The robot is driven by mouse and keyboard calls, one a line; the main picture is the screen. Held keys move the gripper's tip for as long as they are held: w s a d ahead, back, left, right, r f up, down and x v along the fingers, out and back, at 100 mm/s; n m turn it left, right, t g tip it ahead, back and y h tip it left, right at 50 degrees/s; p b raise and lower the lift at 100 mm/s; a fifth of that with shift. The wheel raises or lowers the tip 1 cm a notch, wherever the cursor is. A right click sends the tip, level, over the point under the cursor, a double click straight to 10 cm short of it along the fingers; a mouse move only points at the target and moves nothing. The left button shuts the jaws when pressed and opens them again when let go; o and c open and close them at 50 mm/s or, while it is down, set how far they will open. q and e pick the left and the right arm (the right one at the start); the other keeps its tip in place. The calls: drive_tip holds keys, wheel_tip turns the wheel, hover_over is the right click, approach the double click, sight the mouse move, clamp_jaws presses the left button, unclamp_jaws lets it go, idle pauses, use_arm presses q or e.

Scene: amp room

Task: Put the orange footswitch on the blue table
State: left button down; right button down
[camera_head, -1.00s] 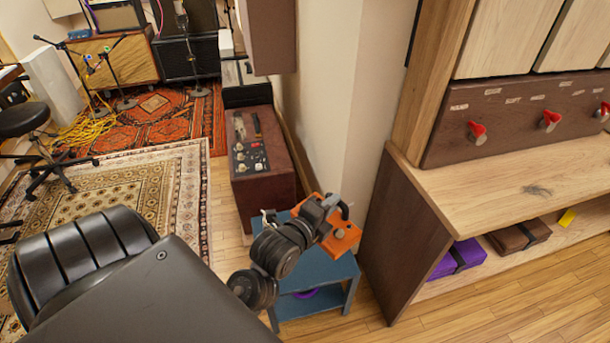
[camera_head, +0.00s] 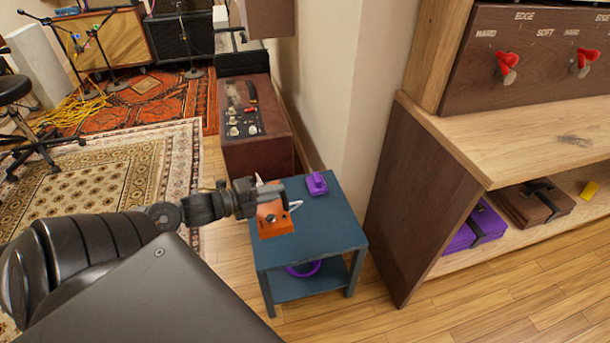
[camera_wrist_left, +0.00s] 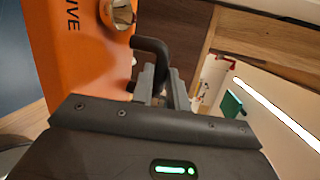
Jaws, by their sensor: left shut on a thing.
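The orange footswitch (camera_head: 275,220) hangs tilted from my left gripper (camera_head: 262,196), in front of the left part of the blue table (camera_head: 325,225)'s top in the head view. I cannot tell whether it touches the table. In the left wrist view the footswitch (camera_wrist_left: 75,55) shows its orange face, the letters "IVE" and a silver knob. My left gripper (camera_wrist_left: 160,85) is shut on a black bent piece at the footswitch's side. My right gripper is not in view.
A small purple object (camera_head: 316,183) sits at the back of the tabletop. A purple ring (camera_head: 303,268) lies on the table's lower shelf. A brown amp (camera_head: 255,135) stands behind, and a wooden cabinet (camera_head: 425,205) stands to the right. The tabletop's right and front are bare.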

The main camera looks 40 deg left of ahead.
use_arm(q)
drive_tip(key=w+d+r+m+g+h, duration=0.1)
drive_tip(key=d+r+m+g+h, duration=0.1)
drive_tip(key=d+r, duration=0.4)
drive_tip(key=w+d+r+m+g+h, duration=0.1)
drive_tip(key=d+r+m+g+h, duration=0.2)
drive_tip(key=d+r, duration=0.4)
drive_tip(key=d+m+h, duration=0.1)
drive_tip(key=d, duration=0.6)
drive_tip(key=shift+w+d+r+m+h, duration=0.25)
drive_tip(key=shift+w+r+m+h, duration=0.05)
drive_tip(key=shift+w+h, duration=0.1)
